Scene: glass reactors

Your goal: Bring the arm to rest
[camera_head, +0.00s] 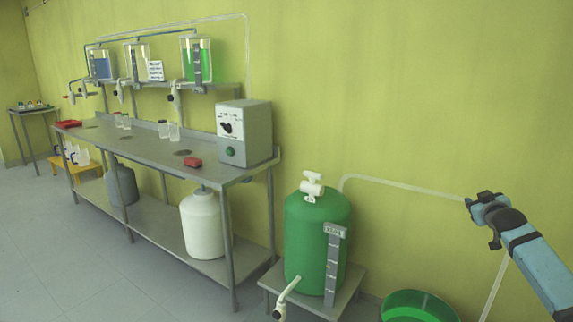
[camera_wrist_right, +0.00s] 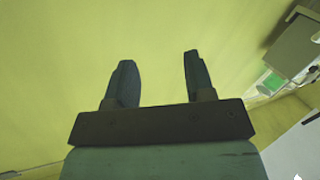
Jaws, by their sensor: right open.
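My right gripper (camera_head: 482,219) reaches in from the right edge of the head view, in front of the bare yellow-green wall. My left gripper does not show in either view.
A steel bench (camera_head: 140,145) with a grey control box (camera_head: 245,135) runs along the wall at the left. The green tank sits on a low stand (camera_head: 345,300). A green tub (camera_head: 420,305) is on the floor below my right arm. A pale tube (camera_head: 400,185) runs along the wall.

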